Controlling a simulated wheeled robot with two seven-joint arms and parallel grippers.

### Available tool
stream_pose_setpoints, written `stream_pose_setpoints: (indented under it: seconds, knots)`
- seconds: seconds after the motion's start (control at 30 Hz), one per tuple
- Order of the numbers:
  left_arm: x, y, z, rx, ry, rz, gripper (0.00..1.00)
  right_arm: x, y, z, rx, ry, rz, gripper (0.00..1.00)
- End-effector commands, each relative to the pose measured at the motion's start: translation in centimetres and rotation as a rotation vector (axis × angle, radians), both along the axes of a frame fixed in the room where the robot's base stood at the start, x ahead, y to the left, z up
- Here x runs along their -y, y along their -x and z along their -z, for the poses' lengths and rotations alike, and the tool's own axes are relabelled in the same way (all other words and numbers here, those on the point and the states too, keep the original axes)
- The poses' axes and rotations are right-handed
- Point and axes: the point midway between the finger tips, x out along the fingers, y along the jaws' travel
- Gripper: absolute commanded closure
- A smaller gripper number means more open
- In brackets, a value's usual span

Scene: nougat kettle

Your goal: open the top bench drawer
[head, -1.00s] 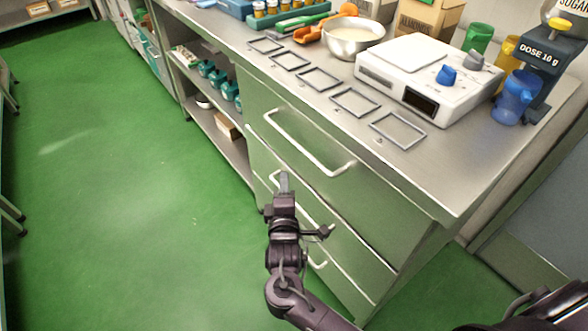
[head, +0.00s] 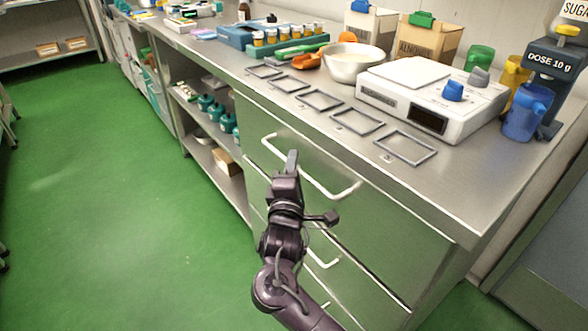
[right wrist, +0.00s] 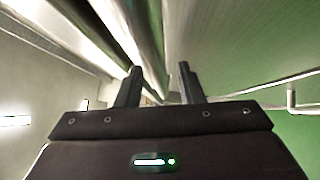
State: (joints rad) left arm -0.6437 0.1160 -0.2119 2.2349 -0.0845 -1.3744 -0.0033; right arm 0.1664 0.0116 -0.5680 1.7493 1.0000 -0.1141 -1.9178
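The top bench drawer (head: 390,235) is a grey-green front under the steel worktop and looks shut. Its long pale handle (head: 335,194) runs across the front. My right gripper (head: 292,160) is in front of the handle's left half and overlaps it in the head view. In the right wrist view the two fingers of my right gripper (right wrist: 159,85) are apart, with a long bar-like form running away beyond the gap. I cannot tell whether the handle lies between the fingers or touches them. My left gripper is not in view.
Lower drawers with handles (head: 322,258) are below. Open shelves with teal bottles (head: 212,106) stand to the left. The green floor (head: 100,210) is clear.

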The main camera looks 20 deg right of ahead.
Motion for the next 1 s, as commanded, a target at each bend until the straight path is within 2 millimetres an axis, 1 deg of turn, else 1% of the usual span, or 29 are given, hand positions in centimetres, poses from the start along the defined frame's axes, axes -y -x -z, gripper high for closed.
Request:
stream_pose_setpoints:
  seconds: [0.27, 0.5, 0.53, 0.83, 1.0]
  knots:
    - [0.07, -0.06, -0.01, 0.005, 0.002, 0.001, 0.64, 0.08, -0.18, 0.03, -0.001, 0.0, -0.001, 0.66]
    - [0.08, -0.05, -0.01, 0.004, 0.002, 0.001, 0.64, 0.07, -0.16, 0.05, -0.001, 0.001, -0.001, 0.97]
    - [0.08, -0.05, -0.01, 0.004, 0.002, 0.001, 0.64, 0.07, -0.16, 0.05, -0.001, 0.001, -0.001, 1.0]
    - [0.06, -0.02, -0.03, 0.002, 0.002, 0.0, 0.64, 0.06, -0.14, 0.06, -0.002, 0.0, -0.001, 1.0]
    - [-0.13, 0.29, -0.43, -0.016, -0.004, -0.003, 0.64, -0.01, 0.04, -0.06, -0.003, 0.0, 0.0, 1.0]
